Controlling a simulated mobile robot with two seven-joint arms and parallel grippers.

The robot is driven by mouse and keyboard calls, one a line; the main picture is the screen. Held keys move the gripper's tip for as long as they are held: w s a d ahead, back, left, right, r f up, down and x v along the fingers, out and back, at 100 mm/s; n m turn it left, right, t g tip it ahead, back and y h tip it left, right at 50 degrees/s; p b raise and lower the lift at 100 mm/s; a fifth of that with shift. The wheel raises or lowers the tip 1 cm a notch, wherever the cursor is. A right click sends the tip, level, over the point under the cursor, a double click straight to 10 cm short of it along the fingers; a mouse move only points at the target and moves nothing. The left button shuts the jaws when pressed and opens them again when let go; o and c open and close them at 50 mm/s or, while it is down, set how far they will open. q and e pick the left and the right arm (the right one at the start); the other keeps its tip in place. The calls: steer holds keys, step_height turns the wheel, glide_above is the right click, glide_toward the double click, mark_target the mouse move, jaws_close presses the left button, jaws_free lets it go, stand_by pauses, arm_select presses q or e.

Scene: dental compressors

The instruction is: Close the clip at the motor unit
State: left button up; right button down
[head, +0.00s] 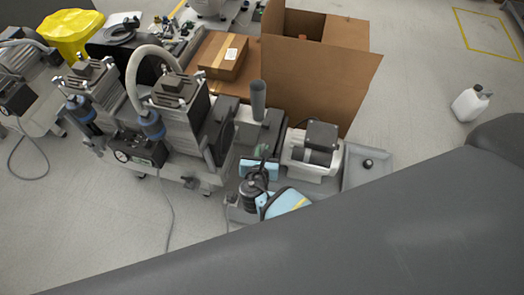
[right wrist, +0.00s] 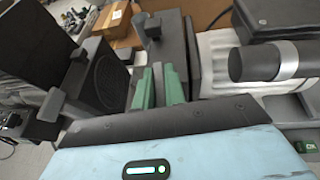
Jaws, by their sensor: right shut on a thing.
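The motor unit is the white and dark grey machine (head: 312,150) right of the tall compressors in the head view. Its white ribbed housing (right wrist: 217,62) and dark cylinder with a silver band (right wrist: 270,62) show at the right in the right wrist view. My right gripper (head: 264,152) reaches in beside it, at a dark block (right wrist: 178,45) left of the white housing. Its green fingers (right wrist: 160,86) are close together, shut on a small part at the block's near face. The clip is not clearly visible; the fingers hide what they hold. My left gripper is not in view.
Tall dark compressors (head: 184,112) stand close on the left, with a pressure gauge (head: 122,156) in front. A grey upright tube (head: 258,98) and a large open cardboard box (head: 318,82) stand behind. A white bottle (head: 470,104) stands on open floor at right.

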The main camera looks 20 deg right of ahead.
steer(key=shift+f+m+g+h, duration=0.1)
steer(key=shift+m+g+h, duration=0.2)
steer(key=shift+m+h, duration=0.25)
steer(key=shift+m+h+b, duration=0.25)
steer(key=shift+b, duration=0.05)
steer(key=c, duration=1.5)
jaws_free()
steer(key=shift+o, duration=0.2)
